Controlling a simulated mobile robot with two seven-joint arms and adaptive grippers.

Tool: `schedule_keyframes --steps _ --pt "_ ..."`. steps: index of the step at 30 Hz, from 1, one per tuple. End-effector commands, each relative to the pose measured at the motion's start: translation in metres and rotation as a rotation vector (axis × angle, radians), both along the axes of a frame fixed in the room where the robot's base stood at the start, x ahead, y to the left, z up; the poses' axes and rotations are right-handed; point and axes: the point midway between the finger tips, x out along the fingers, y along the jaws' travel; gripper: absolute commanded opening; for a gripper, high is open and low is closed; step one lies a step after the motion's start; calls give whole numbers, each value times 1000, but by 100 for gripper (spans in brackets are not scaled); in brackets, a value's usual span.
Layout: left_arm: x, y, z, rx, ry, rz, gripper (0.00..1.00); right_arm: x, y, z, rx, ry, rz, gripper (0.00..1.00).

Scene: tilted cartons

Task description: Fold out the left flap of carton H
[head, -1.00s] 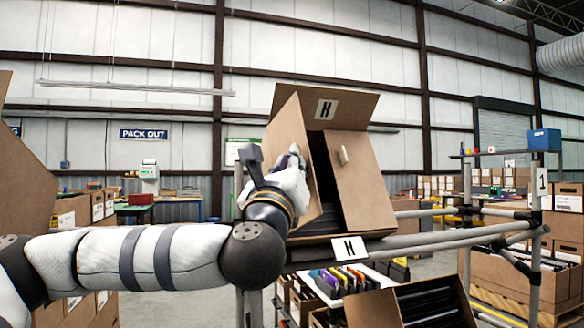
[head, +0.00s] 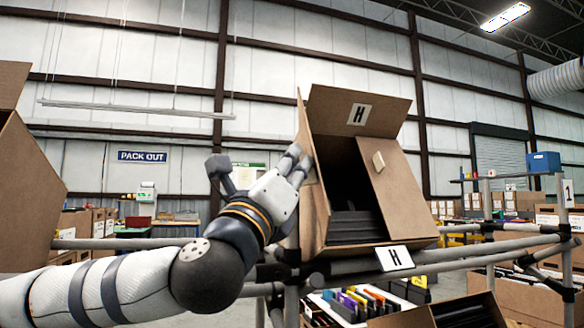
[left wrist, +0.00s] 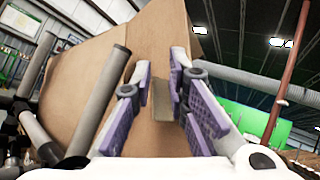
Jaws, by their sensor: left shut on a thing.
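Carton H (head: 415,222) stands tilted on a pipe rack, its open front facing me. Its top flap (head: 335,102), with an H label, is folded up. The left flap (head: 311,205) stands out at the left edge, seen nearly edge-on. My left gripper (head: 301,165) is at this flap. In the left wrist view, my left gripper (left wrist: 162,85) has its purple-padded fingers shut on the flap's tab (left wrist: 163,102). My right gripper is not in view.
A pipe rail (head: 470,238) with an H plate (head: 394,258) runs under the carton. Another carton (head: 30,195) stands at the far left. Below are a tray of colourful files (head: 350,303) and an open carton of dark items (head: 465,315). Dark files show inside carton H.

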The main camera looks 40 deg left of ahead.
Motion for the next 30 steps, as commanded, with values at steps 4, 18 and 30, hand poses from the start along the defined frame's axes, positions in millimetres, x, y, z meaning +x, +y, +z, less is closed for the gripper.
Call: schedule_keyframes --steps 4,18,30 --pt "8 14 -11 -24 26 24 0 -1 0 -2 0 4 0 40" --pt "8 14 -10 -24 24 23 25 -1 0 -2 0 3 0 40" --pt "7 13 -9 -23 23 22 25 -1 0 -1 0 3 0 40"
